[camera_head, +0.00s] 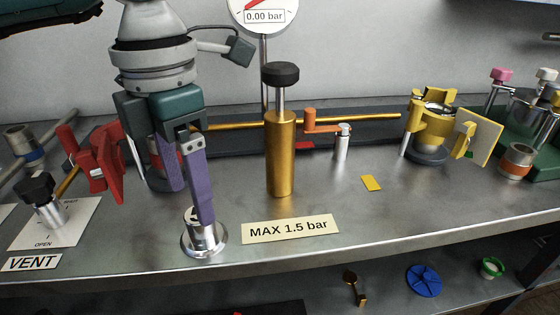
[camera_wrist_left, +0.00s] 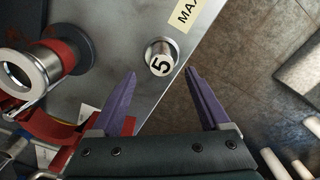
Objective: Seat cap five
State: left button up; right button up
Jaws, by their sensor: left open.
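Cap five (camera_head: 190,216) is a short silver cylinder with a black 5 on its top. It stands on a round metal flange (camera_head: 205,250) near the bench's front edge; I cannot tell how deep it sits. It also shows in the left wrist view (camera_wrist_left: 160,58), just beyond the fingertips. My left gripper (camera_head: 189,208) points down over it with purple fingers spread, and one finger partly hides the cap in the head view. In the left wrist view the left gripper (camera_wrist_left: 160,76) is open and empty. My right gripper is not in view.
A brass cylinder with a black knob (camera_head: 281,150) stands to the right, behind the MAX 1.5 bar label (camera_head: 290,229). A red clamp (camera_head: 100,165) and the black-knobbed vent valve (camera_head: 40,195) are to the left. The bench front (camera_head: 350,250) is clear.

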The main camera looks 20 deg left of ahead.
aim_at(201, 227)
pick_arm(q)
notch_tip(201, 227, down, 6)
jog(key=shift+d+r, duration=0.15)
jog(key=shift+r, duration=0.05)
grip_shut()
dwell(0.6)
